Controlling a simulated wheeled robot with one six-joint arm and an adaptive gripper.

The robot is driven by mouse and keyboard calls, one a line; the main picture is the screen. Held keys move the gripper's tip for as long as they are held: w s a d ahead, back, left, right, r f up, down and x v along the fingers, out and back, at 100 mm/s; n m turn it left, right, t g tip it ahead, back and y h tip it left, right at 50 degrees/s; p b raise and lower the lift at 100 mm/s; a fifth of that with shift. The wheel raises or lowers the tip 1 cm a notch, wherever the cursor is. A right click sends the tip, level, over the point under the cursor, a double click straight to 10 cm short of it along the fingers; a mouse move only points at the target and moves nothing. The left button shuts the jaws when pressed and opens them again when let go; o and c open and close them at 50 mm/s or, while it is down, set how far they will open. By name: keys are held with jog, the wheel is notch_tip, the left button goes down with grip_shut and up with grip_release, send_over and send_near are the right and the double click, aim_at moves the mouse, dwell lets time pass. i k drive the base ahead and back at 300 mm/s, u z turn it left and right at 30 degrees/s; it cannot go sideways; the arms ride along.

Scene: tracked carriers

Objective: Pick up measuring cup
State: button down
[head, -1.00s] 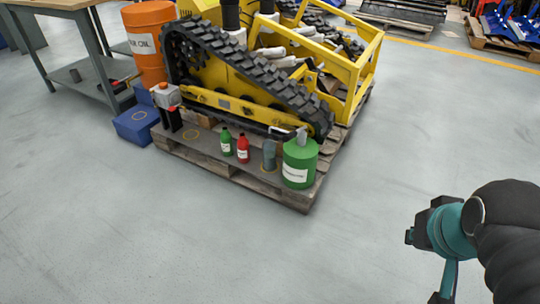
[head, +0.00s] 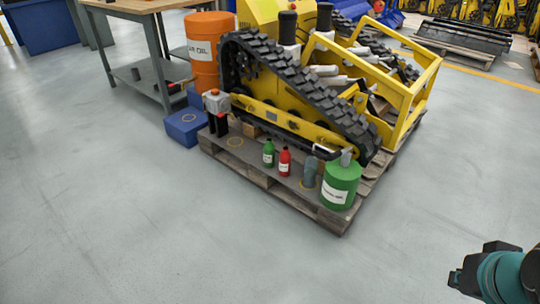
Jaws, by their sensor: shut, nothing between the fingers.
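A grey, slightly see-through cylindrical vessel (head: 311,172) stands upright on the wooden pallet (head: 265,180), between a red bottle (head: 285,161) and a green canister (head: 341,184). It looks like the measuring cup, but it is too small to be sure. Its base stands in a yellow ring mark. My gripper (head: 459,280) is at the lower right edge, shut and empty. It is well apart from the pallet and the vessel, over open floor; part of it is cut off by the picture edge.
A yellow tracked carrier (head: 290,115) stands on the pallet. Beyond are a blue box (head: 186,126), an orange oil drum (head: 205,55) and a workbench (head: 150,70). The front floor is clear.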

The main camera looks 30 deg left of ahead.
aim_at(310, 172)
jog(key=u, duration=2.65)
jog(key=i, duration=2.1)
jog(key=z, duration=3.1)
